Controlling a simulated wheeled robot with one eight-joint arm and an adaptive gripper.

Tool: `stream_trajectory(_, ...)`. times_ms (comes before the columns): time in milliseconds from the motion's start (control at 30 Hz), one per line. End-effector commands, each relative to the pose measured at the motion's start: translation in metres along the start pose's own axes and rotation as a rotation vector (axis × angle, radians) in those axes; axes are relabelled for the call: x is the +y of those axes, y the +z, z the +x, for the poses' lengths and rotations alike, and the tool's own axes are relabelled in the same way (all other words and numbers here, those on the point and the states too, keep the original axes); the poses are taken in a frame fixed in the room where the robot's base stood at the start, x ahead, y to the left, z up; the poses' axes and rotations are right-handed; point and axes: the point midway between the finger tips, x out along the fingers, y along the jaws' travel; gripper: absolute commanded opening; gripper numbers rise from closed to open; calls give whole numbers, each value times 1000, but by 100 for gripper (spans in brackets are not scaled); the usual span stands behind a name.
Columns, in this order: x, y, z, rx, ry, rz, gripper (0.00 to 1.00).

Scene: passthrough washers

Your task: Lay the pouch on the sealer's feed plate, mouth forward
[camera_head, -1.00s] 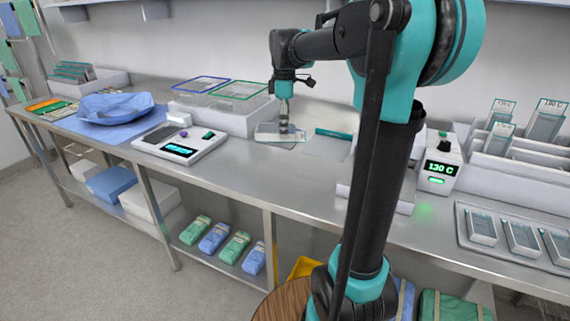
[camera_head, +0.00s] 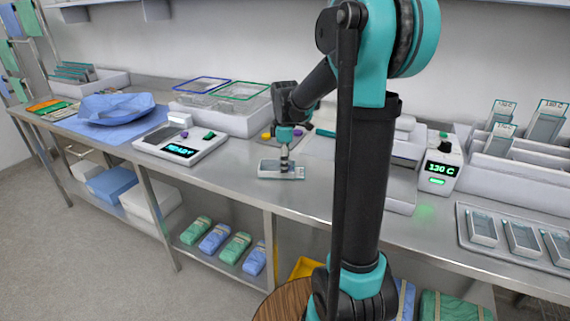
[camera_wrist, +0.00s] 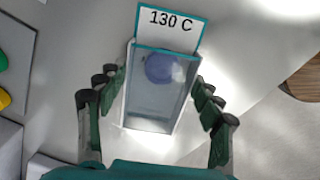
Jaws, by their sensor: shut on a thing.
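The clear pouch (camera_head: 270,172) is in my gripper (camera_head: 285,160), low over the steel counter near its front edge; whether it touches the counter I cannot tell. In the wrist view, the pouch (camera_wrist: 150,110) is between the two fingers of my gripper (camera_wrist: 157,100). Its teal-edged "130 C" flap (camera_wrist: 170,27) points to the picture's top, and a bluish round thing (camera_wrist: 164,69) shows in it. The sealer (camera_head: 440,172) with the green "130 C" display stands to the right. Its pale feed plate (camera_head: 400,200) is partly hidden behind my arm.
A white device (camera_head: 180,145) with a lit "READY" display stands left of the pouch. A tray of clear pouches (camera_head: 515,235) and a white pouch rack (camera_head: 515,165) are at right. The counter between pouch and sealer is mostly hidden by my arm.

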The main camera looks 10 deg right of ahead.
Motion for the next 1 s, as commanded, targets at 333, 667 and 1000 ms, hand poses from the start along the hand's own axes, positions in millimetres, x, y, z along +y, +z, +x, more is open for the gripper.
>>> stream_trajectory(333,0,0,2,0,0,0,74)
stream_trajectory(667,0,0,2,0,0,0,87)
stream_trajectory(1000,0,0,-21,0,0,0,87)
